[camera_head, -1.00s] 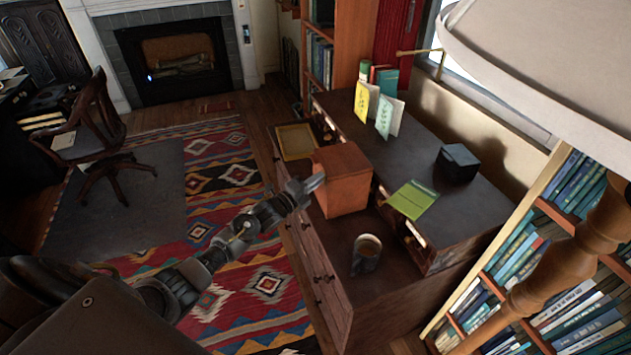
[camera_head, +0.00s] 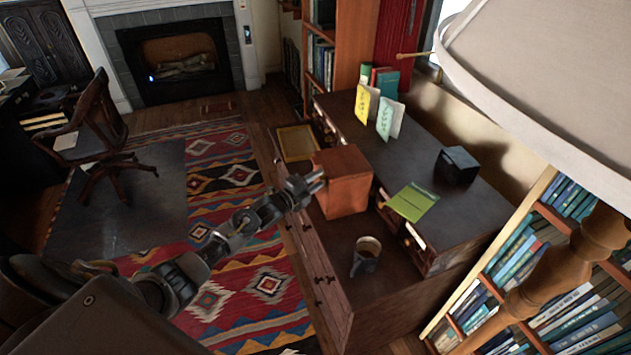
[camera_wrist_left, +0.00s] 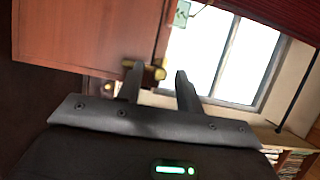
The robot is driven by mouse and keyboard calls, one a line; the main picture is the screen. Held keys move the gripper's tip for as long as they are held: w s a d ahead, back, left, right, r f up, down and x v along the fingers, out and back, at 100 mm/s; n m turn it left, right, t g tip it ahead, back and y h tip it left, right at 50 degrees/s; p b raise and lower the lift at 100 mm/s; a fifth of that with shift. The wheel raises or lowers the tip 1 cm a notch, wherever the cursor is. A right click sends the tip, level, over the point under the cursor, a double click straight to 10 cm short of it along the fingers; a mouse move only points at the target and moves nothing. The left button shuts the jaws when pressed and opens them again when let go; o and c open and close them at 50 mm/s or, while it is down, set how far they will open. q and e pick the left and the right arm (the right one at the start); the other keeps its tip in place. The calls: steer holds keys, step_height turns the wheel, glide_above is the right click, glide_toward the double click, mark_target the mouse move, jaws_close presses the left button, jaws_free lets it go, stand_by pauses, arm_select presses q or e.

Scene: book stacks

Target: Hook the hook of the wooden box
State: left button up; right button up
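The wooden box (camera_head: 343,182) is reddish-brown and sits on the dark wooden desk at the centre of the head view. In the left wrist view the box (camera_wrist_left: 85,35) fills the upper left, and its brass hook (camera_wrist_left: 146,69) shows near its lower right corner. My left gripper (camera_head: 313,183) is at the left side of the box. In the left wrist view the fingers of my left gripper (camera_wrist_left: 158,80) are apart, with the brass hook at the left fingertip. Whether they touch cannot be told. My right gripper is not in view.
A mug (camera_head: 366,256) stands on the desk's lower surface in front of the box. A green booklet (camera_head: 412,202), a black box (camera_head: 456,165) and upright cards (camera_head: 388,118) are on the raised desktop (camera_head: 420,160). A lampshade (camera_head: 560,70) hangs at the upper right.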

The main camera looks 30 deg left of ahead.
arm_select(q)
steer(key=b+v, duration=0.2)
steer(key=v, duration=0.9)
steer(key=shift+w, duration=0.1)
stand_by(0.5)
